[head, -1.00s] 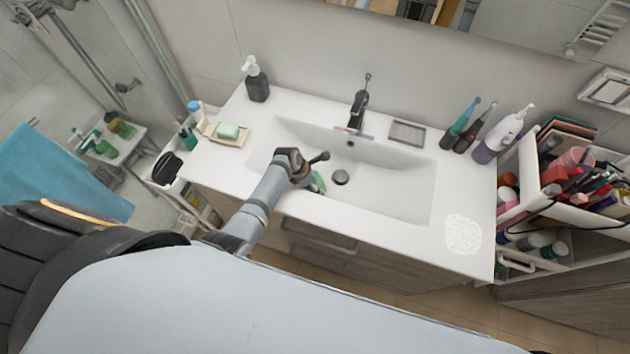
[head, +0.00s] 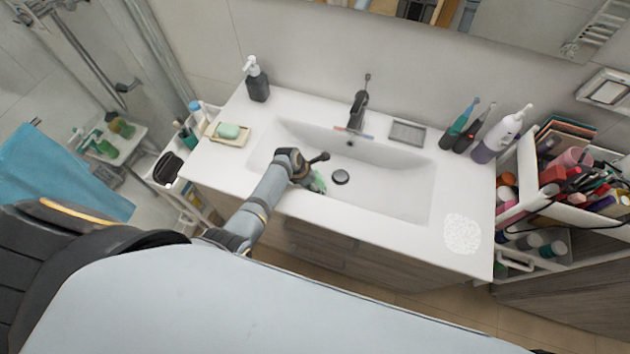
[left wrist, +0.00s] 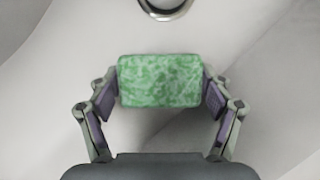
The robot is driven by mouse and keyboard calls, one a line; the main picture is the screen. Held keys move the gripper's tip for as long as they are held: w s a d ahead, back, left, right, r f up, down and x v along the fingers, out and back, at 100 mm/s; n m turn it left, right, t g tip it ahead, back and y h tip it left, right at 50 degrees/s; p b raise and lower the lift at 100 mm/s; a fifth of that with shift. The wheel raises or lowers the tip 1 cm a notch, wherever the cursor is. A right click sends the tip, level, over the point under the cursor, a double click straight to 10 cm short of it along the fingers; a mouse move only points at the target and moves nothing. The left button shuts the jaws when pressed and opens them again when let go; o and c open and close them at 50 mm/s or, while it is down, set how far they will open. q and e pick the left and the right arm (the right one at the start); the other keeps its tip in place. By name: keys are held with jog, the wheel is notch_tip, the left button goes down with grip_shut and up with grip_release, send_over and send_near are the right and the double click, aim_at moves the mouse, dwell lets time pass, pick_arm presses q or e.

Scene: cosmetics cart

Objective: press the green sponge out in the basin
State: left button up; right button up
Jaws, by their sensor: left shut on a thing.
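The green sponge (left wrist: 160,81) is a mottled green and white block, seen whole in the left wrist view. My left gripper (left wrist: 160,92) is shut on it, with a finger pad at each short end. In the head view the left gripper (head: 313,183) is low inside the white basin (head: 395,190), at its left front part. There the sponge (head: 318,184) is mostly hidden behind the gripper. I cannot tell whether it touches the basin floor. The right gripper is not in view.
A soap dish (head: 229,140) with green soap is on the left counter. Toothbrushes and a bottle (head: 503,135) stand at the right. A loaded cart (head: 545,185) is beside the counter.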

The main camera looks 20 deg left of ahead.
pick_arm(q)
jog(key=shift+s+p, duration=0.1)
jog(key=shift+p, duration=0.55)
dwell(1.5)
jog(key=shift+f, duration=0.15)
dwell(0.4)
notch_tip(320, 180, up, 3)
jog(key=p, duration=0.3)
notch_tip(320, 180, up, 12)
dwell(0.6)
dwell(0.4)
